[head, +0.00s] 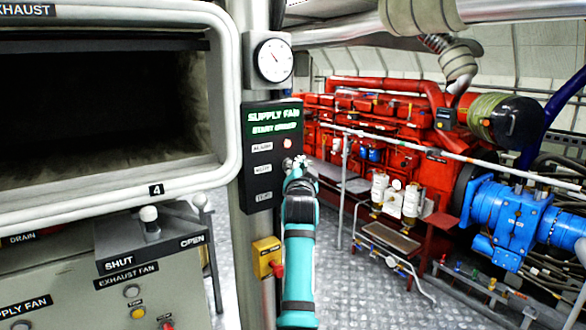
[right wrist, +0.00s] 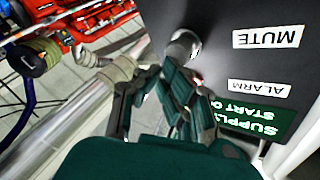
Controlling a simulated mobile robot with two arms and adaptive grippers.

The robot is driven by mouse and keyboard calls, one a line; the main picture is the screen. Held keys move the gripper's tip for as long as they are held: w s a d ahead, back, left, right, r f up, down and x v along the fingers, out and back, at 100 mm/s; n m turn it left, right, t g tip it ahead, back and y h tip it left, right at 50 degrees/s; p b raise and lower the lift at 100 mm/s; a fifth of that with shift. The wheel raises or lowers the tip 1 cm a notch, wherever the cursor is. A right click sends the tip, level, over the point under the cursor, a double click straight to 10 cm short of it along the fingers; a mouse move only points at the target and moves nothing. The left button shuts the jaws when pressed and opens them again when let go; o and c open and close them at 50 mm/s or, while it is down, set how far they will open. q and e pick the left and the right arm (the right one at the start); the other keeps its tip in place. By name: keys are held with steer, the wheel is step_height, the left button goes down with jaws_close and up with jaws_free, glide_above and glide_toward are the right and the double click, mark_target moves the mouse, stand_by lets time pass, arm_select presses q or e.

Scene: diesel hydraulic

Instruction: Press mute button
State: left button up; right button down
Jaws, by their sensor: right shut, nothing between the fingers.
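A dark control panel (head: 262,182) with a green "SUPPLY FAN START" display (head: 274,122) is fixed to a post. Its "MUTE" label (head: 262,169) sits below the "ALARM" label (head: 262,147); the MUTE label also shows upside down in the right wrist view (right wrist: 266,37). A round metallic mute button (right wrist: 183,46) stands out from the panel in line with that label. My right gripper (head: 299,167) is shut and empty, its fingertips at the panel's right side by the button, partly covering it in the head view. I cannot tell whether they touch. My left gripper is not in view.
A red light (head: 287,143) glows beside the ALARM label. A gauge (head: 273,60) is above the panel and a yellow box (head: 267,257) below it. An exhaust fan lever (head: 150,222) stands at left. A red engine (head: 380,120) and a rail are behind at right.

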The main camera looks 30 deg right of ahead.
steer(key=shift+w, duration=0.45)
stand_by(0.6)
steer(key=shift+s, duration=0.95)
steer(key=shift+p, duration=0.3)
steer(key=s+p, duration=0.1)
steer(key=s, duration=0.4)
steer(key=shift+d+p, duration=0.2)
steer(key=shift+p, duration=0.1)
